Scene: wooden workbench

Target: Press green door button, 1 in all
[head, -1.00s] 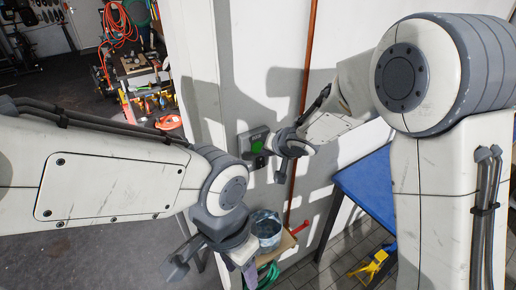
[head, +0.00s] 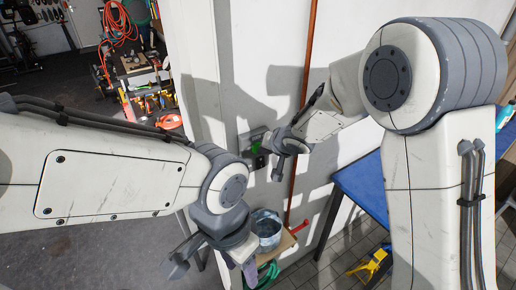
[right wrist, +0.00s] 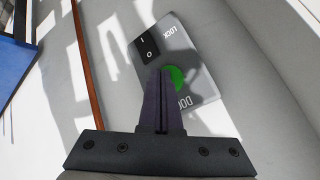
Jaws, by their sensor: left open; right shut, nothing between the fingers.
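A grey wall panel (head: 243,143) carries the green door button (head: 255,146) and a black lock switch. In the right wrist view the round green button (right wrist: 179,78) shows beside the dark finger tips, which cover part of it. The black switch (right wrist: 147,46) is marked I and O. My right gripper (right wrist: 163,72) is shut and empty, its tips over the button's edge; I cannot tell whether they touch it. In the head view it hides the panel's right part. My left gripper (head: 210,268) is open, low in front of the wall, away from the panel.
A metal bucket (head: 267,230) stands on a small wooden shelf below the panel. A blue-topped table (head: 364,188) is at right, with a yellow tool (head: 371,264) below it. A brown vertical pipe (head: 304,90) runs along the wall. A cluttered workshop lies beyond at left.

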